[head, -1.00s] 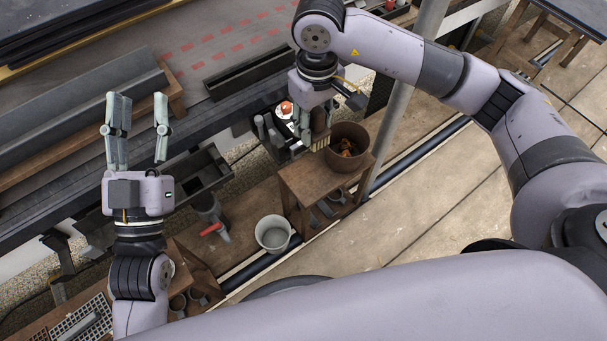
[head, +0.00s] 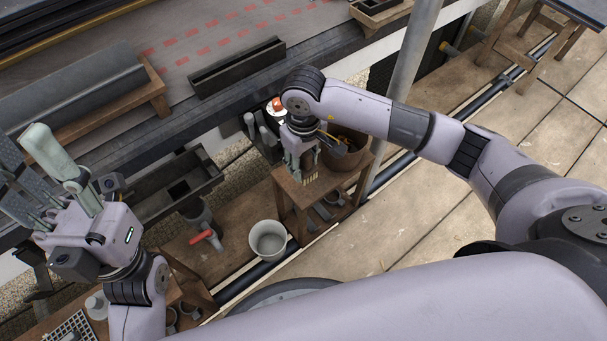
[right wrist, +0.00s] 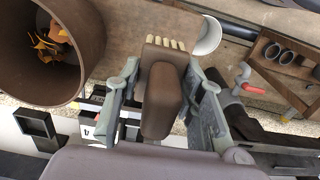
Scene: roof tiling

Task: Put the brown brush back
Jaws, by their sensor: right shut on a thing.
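The brown brush (right wrist: 165,95) has a dark brown body and a row of cream bristles. My right gripper (right wrist: 165,85) is shut on it, with a finger on each side. In the head view my right gripper (head: 302,160) points down over the small wooden stand (head: 287,182), and the bristles of the brush show below it. I cannot tell whether the bristles touch the stand top. My left gripper (head: 38,165) is at the far left, tilted, with its fingers apart and empty.
A brown pot (right wrist: 85,60) with orange scraps stands beside the brush; its rim is close to my right gripper. A pale bucket (head: 268,240) stands left of the stand. A grey downpipe (head: 405,85) rises behind. A dark gutter trough (head: 150,205) lies to the left.

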